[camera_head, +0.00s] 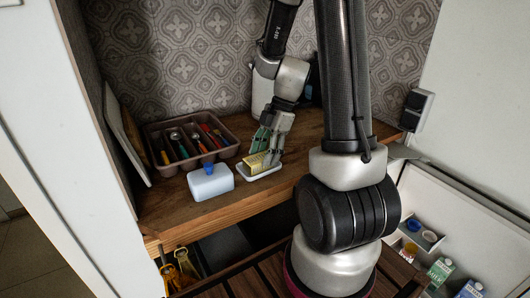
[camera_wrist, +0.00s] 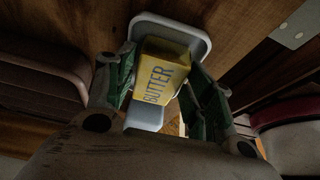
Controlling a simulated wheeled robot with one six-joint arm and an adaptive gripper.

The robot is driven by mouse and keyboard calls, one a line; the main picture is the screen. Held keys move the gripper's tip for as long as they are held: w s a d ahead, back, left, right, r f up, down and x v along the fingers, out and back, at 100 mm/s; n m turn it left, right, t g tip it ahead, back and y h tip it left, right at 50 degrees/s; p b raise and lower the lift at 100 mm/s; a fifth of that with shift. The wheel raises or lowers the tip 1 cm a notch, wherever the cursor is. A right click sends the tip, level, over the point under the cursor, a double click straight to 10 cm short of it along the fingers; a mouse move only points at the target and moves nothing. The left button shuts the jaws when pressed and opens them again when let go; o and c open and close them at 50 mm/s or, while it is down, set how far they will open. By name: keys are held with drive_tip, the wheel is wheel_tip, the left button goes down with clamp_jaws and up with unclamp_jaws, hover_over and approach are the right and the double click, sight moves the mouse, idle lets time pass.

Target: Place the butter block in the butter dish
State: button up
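The yellow butter block (camera_head: 256,162) is at the white butter dish (camera_head: 270,173) on the wooden shelf, over the dish's left part. I cannot tell whether it rests on the dish floor. My gripper (camera_head: 265,150) reaches down to it, and its green fingers are close on both sides. In the wrist view the butter block (camera_wrist: 164,72), with its label showing, fills the space between the fingertips of my gripper (camera_wrist: 162,62). The dish's rim (camera_wrist: 205,45) shows behind it. The pale dish lid (camera_head: 211,184) with a blue knob stands left of the dish.
A brown cutlery tray (camera_head: 160,134) with several utensils is behind the lid. A board (camera_head: 127,135) leans at the left wall, and a white canister (camera_head: 262,88) stands behind my gripper. The shelf's front edge (camera_head: 225,212) is near the lid. Cartons (camera_head: 440,270) are at lower right.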

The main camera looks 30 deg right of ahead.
drive_tip(key=shift+o, duration=0.7)
drive_tip(key=shift+r, duration=0.2)
drive_tip(key=v, duration=1.1)
drive_tip(key=s+a+r+m+t+h, duration=0.2)
drive_tip(key=s+r+m, duration=0.2)
drive_tip(key=s+m, duration=0.3)
drive_tip(key=s+a+r+m+t+h, duration=0.1)
drive_tip(key=s+r+m, duration=0.3)
drive_tip(key=s+m, duration=0.4)
drive_tip(key=shift+a+r+m+t+h, duration=0.15)
drive_tip(key=shift+a+m+t+h, duration=0.4)
drive_tip(key=shift+m, duration=1.15)
drive_tip(key=shift+d, duration=0.2)
